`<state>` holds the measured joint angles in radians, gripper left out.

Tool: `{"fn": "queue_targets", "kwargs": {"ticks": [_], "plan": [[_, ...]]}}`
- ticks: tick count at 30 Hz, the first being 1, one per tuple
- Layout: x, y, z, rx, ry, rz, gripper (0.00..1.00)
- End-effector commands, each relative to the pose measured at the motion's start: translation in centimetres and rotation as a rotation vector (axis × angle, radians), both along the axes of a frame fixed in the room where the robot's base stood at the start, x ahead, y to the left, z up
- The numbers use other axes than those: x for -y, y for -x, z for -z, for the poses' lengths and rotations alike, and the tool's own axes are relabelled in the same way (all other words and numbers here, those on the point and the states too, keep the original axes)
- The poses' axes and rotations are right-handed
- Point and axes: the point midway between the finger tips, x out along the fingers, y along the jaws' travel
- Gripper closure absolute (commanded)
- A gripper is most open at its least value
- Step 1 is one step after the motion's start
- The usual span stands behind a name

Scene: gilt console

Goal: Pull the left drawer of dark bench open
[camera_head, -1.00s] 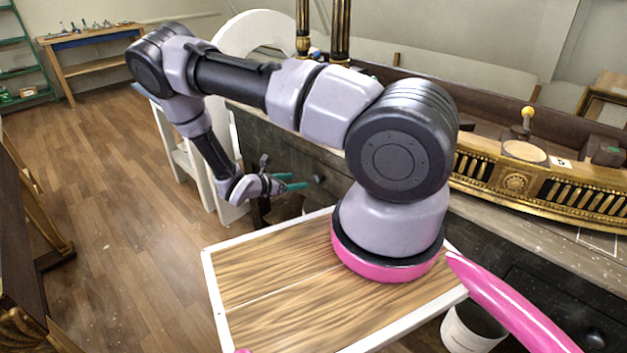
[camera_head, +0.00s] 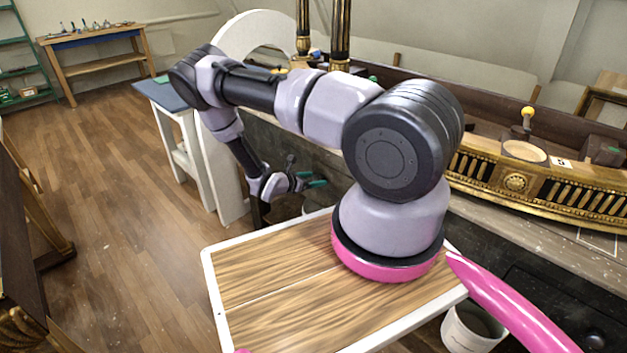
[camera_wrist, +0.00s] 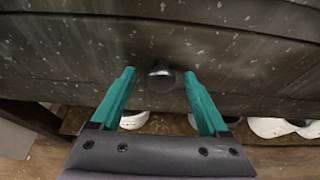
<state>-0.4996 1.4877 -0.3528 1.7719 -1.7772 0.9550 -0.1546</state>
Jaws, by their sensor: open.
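The dark bench (camera_head: 268,140) runs along the right, behind my arm. Its left drawer (camera_wrist: 70,58) fills much of the wrist view as a dark, paint-flecked front that looks flush with the bench. A round dark knob (camera_wrist: 161,75) sticks out from it. My gripper (camera_wrist: 160,80) has teal fingers, spread apart, one on each side of the knob near the tips, with a visible gap at both sides. In the head view my gripper (camera_head: 316,183) is at the bench front, and the knob is hidden there by the fingers.
White rounded things (camera_wrist: 270,127) lie on a shelf below the drawer. A white-legged table (camera_head: 185,130) stands left of the bench. A bucket (camera_head: 472,328) and another drawer knob (camera_head: 596,341) are at lower right. The wood floor (camera_head: 120,220) at left is clear.

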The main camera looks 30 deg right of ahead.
Motion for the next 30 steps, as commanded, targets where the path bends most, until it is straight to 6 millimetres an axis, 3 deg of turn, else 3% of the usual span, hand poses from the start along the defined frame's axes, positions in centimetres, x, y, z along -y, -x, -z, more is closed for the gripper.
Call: {"fn": "queue_targets", "kwargs": {"ticks": [2, 3, 6, 9, 30], "plan": [[-0.02, 0.01, -0.01, 0.0, 0.0, 0.0, 0.22], [-0.02, 0.01, -0.01, 0.0, 0.0, 0.0, 0.3], [-0.03, 0.01, -0.01, 0.0, 0.0, 0.0, 0.68], [-0.04, 0.0, -0.02, -0.001, 0.0, 0.0, 1.0], [-0.08, -0.03, -0.03, -0.001, 0.0, -0.001, 1.0]]}}
